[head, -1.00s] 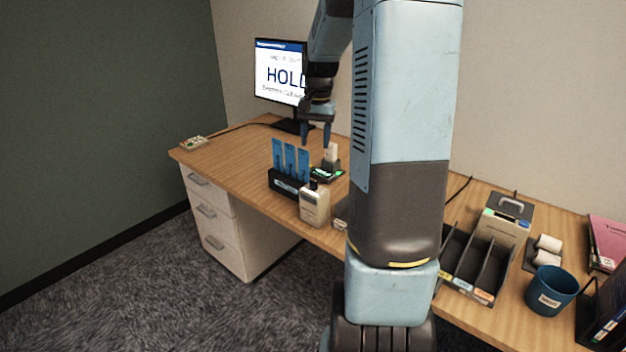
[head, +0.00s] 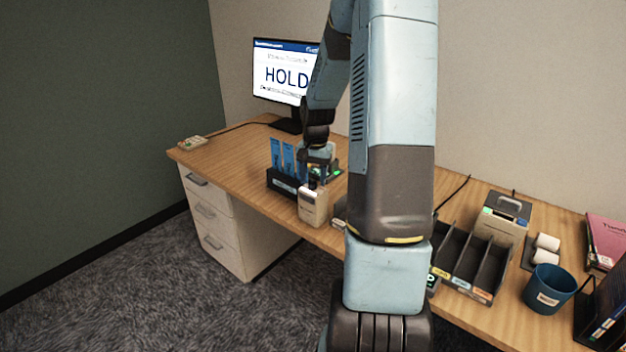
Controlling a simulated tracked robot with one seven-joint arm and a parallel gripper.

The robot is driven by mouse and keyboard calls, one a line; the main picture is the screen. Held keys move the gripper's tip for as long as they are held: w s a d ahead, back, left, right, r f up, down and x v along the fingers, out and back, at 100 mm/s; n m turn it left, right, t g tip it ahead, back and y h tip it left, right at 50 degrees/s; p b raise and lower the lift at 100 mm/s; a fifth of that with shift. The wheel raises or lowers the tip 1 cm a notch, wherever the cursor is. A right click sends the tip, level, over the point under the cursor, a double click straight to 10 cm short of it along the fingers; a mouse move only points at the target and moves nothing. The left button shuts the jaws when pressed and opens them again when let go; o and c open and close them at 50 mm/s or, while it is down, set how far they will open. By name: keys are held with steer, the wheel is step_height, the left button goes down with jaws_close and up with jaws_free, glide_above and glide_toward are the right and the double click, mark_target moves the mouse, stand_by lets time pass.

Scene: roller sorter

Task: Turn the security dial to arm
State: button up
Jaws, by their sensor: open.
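I cannot make out the security dial for certain. A small dark device with green lights (head: 328,172) sits on the desk behind the white bottle, largely hidden by my gripper. My gripper (head: 315,174) points down, low over the desk. It is open, between the blue cards and this device, just behind the bottle. I cannot tell whether its fingers touch anything. A small pale box with coloured marks (head: 193,142) lies at the desk's far left corner.
A monitor (head: 285,75) reads HOLD. A sectioned tray (head: 470,262), a blue cup (head: 550,289) and a cash box (head: 503,222) stand to the right.

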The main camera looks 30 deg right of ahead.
steer(key=shift+f, duration=0.6)
steer(key=shift+c, duration=0.4)
steer(key=shift+a, duration=0.1)
jaws_close()
